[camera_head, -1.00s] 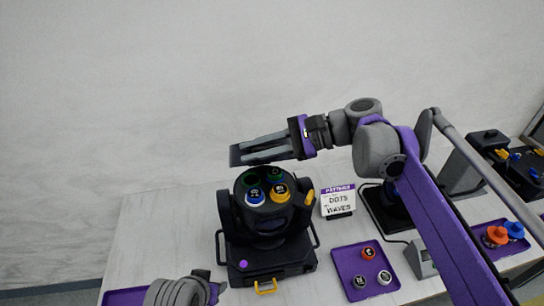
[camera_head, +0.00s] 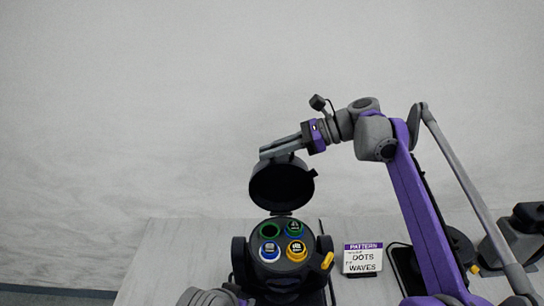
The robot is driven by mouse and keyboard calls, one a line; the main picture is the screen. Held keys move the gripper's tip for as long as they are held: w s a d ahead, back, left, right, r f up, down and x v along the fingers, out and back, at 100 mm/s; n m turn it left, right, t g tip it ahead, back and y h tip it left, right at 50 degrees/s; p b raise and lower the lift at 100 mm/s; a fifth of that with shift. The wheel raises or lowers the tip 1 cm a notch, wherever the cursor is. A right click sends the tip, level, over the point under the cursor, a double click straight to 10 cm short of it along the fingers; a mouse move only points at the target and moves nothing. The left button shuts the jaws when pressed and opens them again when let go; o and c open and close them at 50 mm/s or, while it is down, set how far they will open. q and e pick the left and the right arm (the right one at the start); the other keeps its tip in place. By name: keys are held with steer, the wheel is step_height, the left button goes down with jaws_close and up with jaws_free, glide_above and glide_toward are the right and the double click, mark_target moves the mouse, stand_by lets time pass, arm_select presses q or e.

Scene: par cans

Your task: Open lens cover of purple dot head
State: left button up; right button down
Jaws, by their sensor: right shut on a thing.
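The black round moving head (camera_head: 283,268) stands on the table, its top facing up with several coloured round pieces: green, blue and yellow (camera_head: 296,250). My right gripper (camera_head: 281,149) is shut on the cover's upper edge. The purple dot is out of the picture now. Of my left arm only a grey part shows at the bottom edge; its gripper is not in view.
Further right are dark and grey devices (camera_head: 520,240) behind my right arm. The table left of the head is clear.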

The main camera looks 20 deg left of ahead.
arm_select(q)
steer(key=shift+w, duration=0.2)
arm_select(e)
steer(key=shift+w+a+f, duration=0.1)
steer(key=shift+w+a, duration=0.05)
steer(key=shift+w, duration=0.3)
steer(key=shift+w+a+f, duration=0.1)
steer(key=shift+w+a, duration=0.05)
steer(key=shift+w, duration=0.25)
steer(key=c, duration=0.9)
jaws_free()
arm_select(q)
steer(key=shift+w+r+p, duration=0.45)
steer(key=shift+w+r, duration=0.1)
steer(key=shift+r, duration=0.15)
arm_select(e)
steer(key=v, duration=1.1)
arm_select(q)
steer(key=shift+s, duration=0.1)
arm_select(e)
steer(key=shift+a+f, duration=0.1)
